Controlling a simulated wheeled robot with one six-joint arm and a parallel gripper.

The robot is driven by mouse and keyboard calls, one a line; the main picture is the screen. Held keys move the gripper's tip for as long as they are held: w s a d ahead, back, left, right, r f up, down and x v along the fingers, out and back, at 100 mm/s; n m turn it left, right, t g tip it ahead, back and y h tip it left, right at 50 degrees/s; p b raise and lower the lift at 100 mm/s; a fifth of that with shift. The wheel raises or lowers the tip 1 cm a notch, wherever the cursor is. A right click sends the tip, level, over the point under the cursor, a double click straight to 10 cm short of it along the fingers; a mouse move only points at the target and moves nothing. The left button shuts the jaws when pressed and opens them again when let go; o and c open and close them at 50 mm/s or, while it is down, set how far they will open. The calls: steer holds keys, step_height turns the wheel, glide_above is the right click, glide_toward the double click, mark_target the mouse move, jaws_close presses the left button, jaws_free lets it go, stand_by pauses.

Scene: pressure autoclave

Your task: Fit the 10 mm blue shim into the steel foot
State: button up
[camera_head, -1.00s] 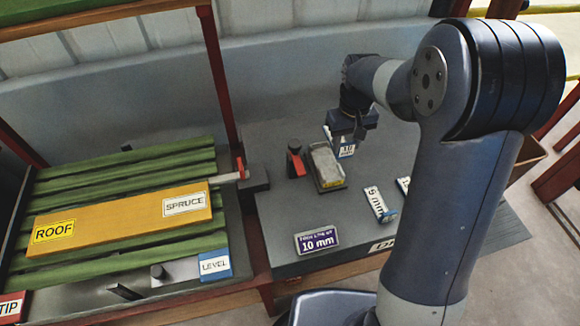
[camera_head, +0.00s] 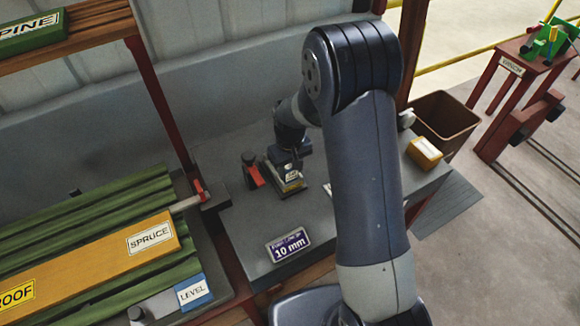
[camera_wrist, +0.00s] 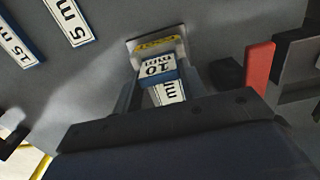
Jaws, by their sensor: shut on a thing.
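The blue-edged shim with a white "10 mm" label (camera_wrist: 157,68) is between the fingers of my gripper (camera_wrist: 168,92) in the wrist view. My gripper (camera_head: 288,160) is shut on it and is down at the steel foot (camera_head: 291,188) in the head view. The steel foot (camera_wrist: 157,45), a grey block with a yellow strip, lies just beyond the shim in the wrist view. The shim overlaps the foot there. I cannot tell whether it touches the foot or sits inside it. My gripper hides part of the foot in the head view.
A red-handled clamp (camera_head: 254,172) stands close left of the foot. A "10 mm" sign (camera_head: 288,245) is at the bench front. The "5 mm" (camera_wrist: 72,20) and "15 mm" (camera_wrist: 18,45) shims lie on the bench. A yellow box (camera_head: 424,152) and brown bin (camera_head: 443,124) are at right.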

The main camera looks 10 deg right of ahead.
steer(key=shift+f, duration=0.2)
steer(key=o, duration=1)
steer(key=shift+r, duration=0.15)
step_height(320, 180, up, 12)
steer(key=shift+r+b, duration=0.1)
steer(key=shift+b, duration=0.45)
